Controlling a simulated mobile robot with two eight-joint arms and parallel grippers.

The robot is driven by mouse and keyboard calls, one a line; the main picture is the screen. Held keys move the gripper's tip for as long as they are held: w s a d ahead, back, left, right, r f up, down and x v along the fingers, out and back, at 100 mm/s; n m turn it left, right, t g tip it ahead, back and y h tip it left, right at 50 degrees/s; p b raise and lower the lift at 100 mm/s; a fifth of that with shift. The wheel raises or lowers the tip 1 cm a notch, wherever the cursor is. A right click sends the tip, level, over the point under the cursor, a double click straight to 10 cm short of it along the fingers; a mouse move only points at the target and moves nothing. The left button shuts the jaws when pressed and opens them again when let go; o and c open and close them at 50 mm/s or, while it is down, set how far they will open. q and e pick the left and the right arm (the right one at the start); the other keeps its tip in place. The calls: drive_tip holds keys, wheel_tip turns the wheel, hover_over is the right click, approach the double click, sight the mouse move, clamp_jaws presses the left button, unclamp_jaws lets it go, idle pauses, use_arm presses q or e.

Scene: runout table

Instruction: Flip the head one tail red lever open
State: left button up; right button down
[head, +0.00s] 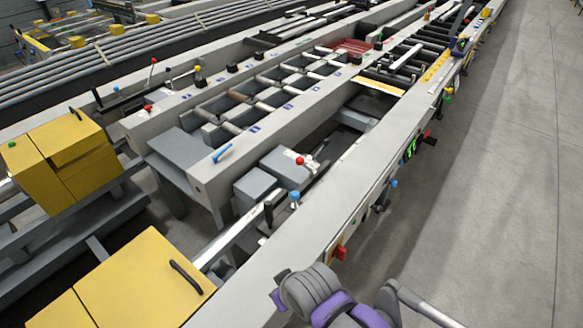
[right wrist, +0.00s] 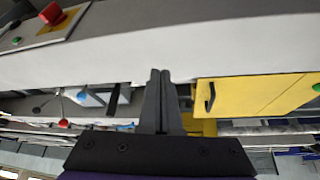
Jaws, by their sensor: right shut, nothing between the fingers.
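A red-knobbed lever (head: 299,160) stands beside grey boxes inside the near frame, with its rod slanting to the right. The red knob also shows at the left of the right wrist view (right wrist: 63,123). Another red-knobbed lever (head: 153,60) stands on the far frame. No label tells which is the head one tail lever. My right gripper (right wrist: 158,72) is shut and empty, in front of the pale near rail, apart from both levers. In the head view my right arm is at the bottom; its fingers cannot be made out. My left gripper is out of view.
A blue-knobbed lever (head: 294,195) and a black handle (head: 268,212) stand close to the near red lever. The long near rail (head: 330,200) lies between my arm and them. A yellow box (head: 150,285) is at lower left. Grey floor (head: 500,200) is clear at right.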

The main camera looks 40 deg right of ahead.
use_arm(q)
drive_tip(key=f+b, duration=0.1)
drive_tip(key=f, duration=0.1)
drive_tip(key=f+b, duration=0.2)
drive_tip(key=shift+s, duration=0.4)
use_arm(e)
drive_tip(key=w+d+r+n+h, duration=0.1)
drive_tip(key=w+d+n+h, duration=0.2)
drive_tip(key=w+d+n, duration=0.2)
drive_tip(key=w+d+r+n+h, duration=0.1)
drive_tip(key=w+d+n+h, duration=0.3)
drive_tip(key=w+n, duration=0.6)
drive_tip(key=w+d+r+n+g+h, duration=0.1)
drive_tip(key=w+d+n+h, duration=0.3)
drive_tip(key=w, duration=0.8)
drive_tip(key=d+n, duration=0.2)
drive_tip(key=n, duration=0.1)
drive_tip(key=shift+w, duration=0.15)
use_arm(q)
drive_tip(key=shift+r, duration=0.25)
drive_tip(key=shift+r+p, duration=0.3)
drive_tip(key=shift+p, duration=0.05)
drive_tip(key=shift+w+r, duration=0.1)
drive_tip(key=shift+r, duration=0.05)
use_arm(e)
drive_tip(key=d+r+x, duration=0.1)
drive_tip(key=r+x, duration=0.1)
drive_tip(key=x, duration=1)
drive_tip(key=shift+w+d, duration=0.4)
drive_tip(key=shift+d, duration=0.1)
